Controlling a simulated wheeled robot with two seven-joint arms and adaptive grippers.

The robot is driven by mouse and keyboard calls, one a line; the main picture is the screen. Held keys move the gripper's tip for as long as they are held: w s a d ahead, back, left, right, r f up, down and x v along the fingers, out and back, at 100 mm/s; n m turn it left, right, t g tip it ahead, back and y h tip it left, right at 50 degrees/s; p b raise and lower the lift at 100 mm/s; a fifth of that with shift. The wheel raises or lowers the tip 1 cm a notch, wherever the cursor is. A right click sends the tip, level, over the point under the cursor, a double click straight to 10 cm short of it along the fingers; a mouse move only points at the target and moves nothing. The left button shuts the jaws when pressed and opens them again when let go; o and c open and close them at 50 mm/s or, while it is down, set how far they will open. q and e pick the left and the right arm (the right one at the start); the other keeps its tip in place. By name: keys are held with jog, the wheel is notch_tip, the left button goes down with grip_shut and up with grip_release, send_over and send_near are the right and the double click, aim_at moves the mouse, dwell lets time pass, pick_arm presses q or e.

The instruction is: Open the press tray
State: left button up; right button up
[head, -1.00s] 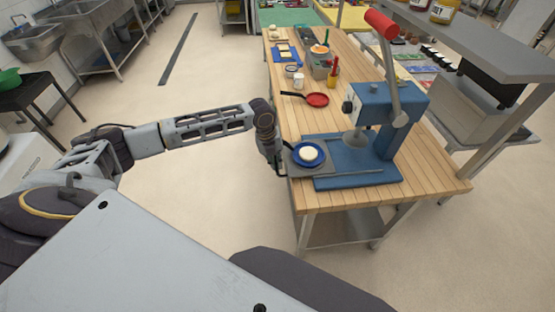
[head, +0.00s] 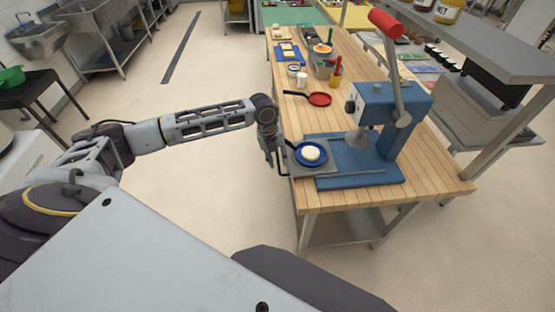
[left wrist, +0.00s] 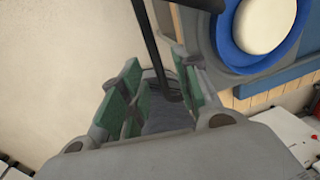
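The blue press (head: 380,110) stands on the wooden table. Its grey tray (head: 302,171) sticks out on the left side and carries a blue round dish (head: 300,161) with a pale disc (head: 312,154) in it. The tray's dark handle (head: 284,160) is at its left end. My left gripper (head: 273,152) is at this handle. In the left wrist view the dark handle bar (left wrist: 150,45) runs between the green-padded fingers (left wrist: 158,95), with gaps showing beside it. The fingers look open. The dish also shows there (left wrist: 225,45). My right gripper is not in view.
A red pan (head: 319,99) and small containers (head: 302,80) lie farther back on the wooden table (head: 430,180). A metal shelf (head: 490,50) overhangs the right side. The floor left of the table is clear.

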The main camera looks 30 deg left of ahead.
pick_arm(q)
notch_tip(320, 180, up, 10)
jog(key=s+a, duration=0.1)
jog(key=shift+a+r, duration=0.25)
jog(key=shift+a, duration=0.05)
jog(key=shift+s, duration=0.1)
dwell(0.7)
